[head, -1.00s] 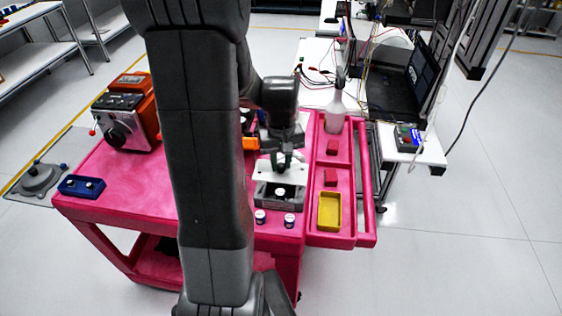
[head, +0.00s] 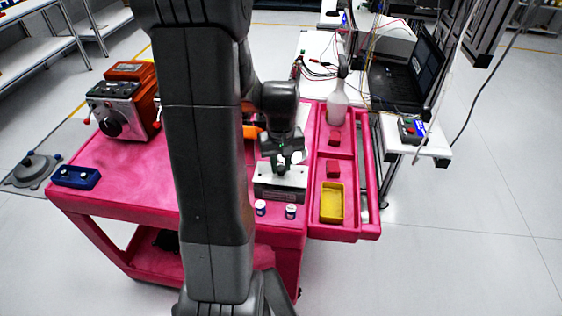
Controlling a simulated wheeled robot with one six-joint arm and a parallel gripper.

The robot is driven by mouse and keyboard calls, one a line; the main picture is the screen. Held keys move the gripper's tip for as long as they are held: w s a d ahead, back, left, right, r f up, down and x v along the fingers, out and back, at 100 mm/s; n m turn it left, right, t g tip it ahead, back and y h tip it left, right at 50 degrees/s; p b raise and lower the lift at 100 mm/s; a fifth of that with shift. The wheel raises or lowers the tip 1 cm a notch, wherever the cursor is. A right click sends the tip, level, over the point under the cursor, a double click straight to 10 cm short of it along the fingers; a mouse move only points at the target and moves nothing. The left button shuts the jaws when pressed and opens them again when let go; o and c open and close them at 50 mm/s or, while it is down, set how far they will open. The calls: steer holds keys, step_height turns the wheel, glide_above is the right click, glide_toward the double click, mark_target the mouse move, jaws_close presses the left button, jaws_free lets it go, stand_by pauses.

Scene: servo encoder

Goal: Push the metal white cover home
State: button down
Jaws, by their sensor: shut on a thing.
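The white metal cover (head: 290,178) lies level over the top of a small dark grey housing (head: 278,195) on the pink cart. I cannot tell whether the cover sits flush or a little proud. My gripper (head: 281,164) points down at the middle of the cover and is shut on it. The fingertips are small and partly hidden. The inside of the housing is hidden under the cover.
Two small white-and-blue cylinders (head: 276,209) stand in front of the housing. To the right, a pink tray holds red blocks (head: 333,168) and a yellow bin (head: 332,203). A spray bottle (head: 338,106) stands behind. The cart top (head: 125,180) at left is mostly clear.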

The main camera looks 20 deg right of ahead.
steer(key=shift+f+b, duration=0.35)
steer(key=shift+f, duration=0.35)
steer(key=shift+f+b, duration=0.45)
steer(key=shift+f, duration=0.05)
steer(key=c, duration=1.1)
jaws_free()
steer(key=shift+c, duration=0.5)
steer(key=shift+r, duration=0.1)
steer(key=shift+r+p, duration=2.85)
steer(key=shift+r, duration=0.8)
